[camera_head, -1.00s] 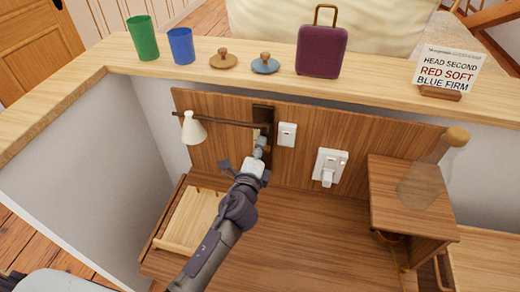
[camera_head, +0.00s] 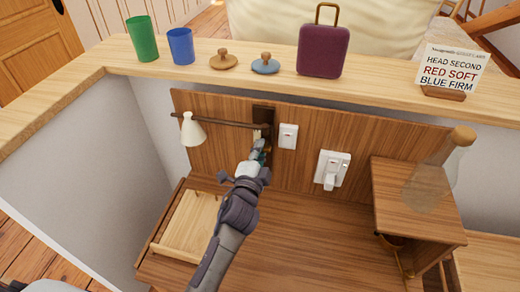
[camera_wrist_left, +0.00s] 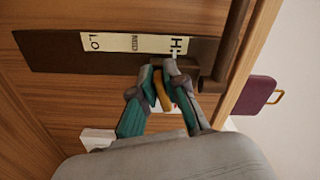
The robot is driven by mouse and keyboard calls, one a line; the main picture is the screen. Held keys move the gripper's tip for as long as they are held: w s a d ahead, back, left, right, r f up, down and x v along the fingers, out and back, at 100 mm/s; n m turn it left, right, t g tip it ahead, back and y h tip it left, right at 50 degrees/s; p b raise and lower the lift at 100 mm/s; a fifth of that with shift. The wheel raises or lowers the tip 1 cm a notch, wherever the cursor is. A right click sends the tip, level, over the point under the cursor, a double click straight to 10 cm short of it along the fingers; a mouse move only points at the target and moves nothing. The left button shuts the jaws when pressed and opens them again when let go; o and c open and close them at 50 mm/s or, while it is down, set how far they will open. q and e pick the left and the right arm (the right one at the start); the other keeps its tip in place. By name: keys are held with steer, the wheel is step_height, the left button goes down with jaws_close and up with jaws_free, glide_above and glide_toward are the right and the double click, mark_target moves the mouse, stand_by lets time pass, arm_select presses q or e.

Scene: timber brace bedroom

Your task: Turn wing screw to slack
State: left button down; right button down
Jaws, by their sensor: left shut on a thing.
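The wing screw (camera_wrist_left: 161,92) shows in the left wrist view as a small brass-coloured piece between the fingers. My left gripper (camera_wrist_left: 164,88) is shut on it. In the head view the left gripper (camera_head: 258,152) reaches up to the dark bracket plate (camera_head: 263,115) on the wooden back panel and hides most of the screw. The plate carries a pale scale strip (camera_wrist_left: 135,42) marked LO, MED and HI, and the screw sits close to the HI end. A horizontal lamp arm (camera_head: 222,122) with a white shade (camera_head: 192,130) runs left from the plate. My right gripper is out of view.
A white switch (camera_head: 288,136) and a socket with a plug (camera_head: 331,170) are right of the bracket. A glass bottle with a cork (camera_head: 432,175) stands on the small shelf at right. Cups, two lids, a purple suitcase (camera_head: 322,50) and a sign line the ledge.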

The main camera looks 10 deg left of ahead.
arm_select(q)
steer(key=shift+r, duration=0.2)
steer(key=c, duration=1.2)
jaws_free()
steer(key=shift+f, duration=0.15)
steer(key=shift+c, duration=0.2)
steer(key=s, duration=1.2)
